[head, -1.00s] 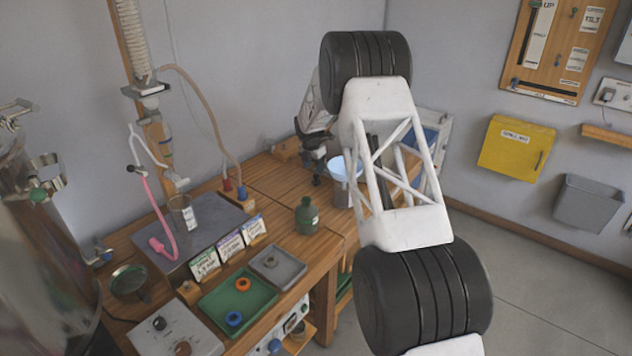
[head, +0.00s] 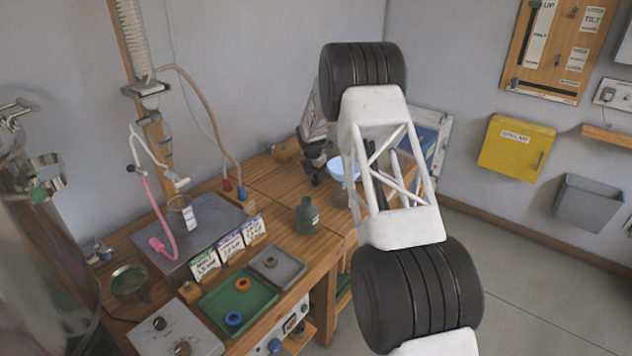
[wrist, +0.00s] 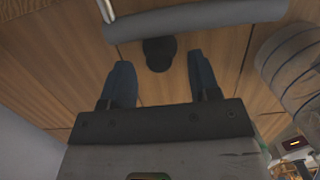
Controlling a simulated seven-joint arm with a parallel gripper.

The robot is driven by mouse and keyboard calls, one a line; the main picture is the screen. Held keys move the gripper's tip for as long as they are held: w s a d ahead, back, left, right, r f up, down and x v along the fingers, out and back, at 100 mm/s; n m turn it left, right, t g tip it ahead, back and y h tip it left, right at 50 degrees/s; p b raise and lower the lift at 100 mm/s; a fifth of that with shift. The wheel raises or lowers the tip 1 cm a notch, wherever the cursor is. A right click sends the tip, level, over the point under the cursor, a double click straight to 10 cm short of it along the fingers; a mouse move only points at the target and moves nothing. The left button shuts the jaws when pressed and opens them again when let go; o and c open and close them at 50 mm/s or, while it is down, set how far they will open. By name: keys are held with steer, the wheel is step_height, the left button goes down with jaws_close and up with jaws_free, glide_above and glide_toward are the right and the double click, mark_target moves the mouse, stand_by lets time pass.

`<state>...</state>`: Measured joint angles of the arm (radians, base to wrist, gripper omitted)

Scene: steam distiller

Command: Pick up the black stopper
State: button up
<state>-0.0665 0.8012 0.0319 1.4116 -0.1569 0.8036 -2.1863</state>
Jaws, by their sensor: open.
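The black stopper (wrist: 159,53) stands on the wooden bench, seen from above in the wrist view. My gripper (wrist: 160,62) is open, with one dark blue finger on each side of the stopper and gaps between. I cannot tell how far above the bench the fingertips are. In the head view my gripper (head: 317,170) is a dark shape at the back of the bench, partly behind my arm. The stopper cannot be made out in the head view.
A grey bar (wrist: 200,17) lies just beyond the stopper in the wrist view. In the head view, a pale blue-topped vessel (head: 341,168) stands right of my gripper. A green bottle (head: 307,215) and a green tray (head: 262,292) are nearer on the bench.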

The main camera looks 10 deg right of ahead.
mark_target(316, 175)
steer(key=shift+w+d+f, duration=0.15)
steer(key=shift+f, duration=0.75)
steer(key=shift+w+d+f, duration=0.1)
steer(key=shift+f, duration=0.8)
steer(key=c, duration=0.7)
steer(key=shift+r, duration=0.2)
steer(key=shift+r, duration=4.85)
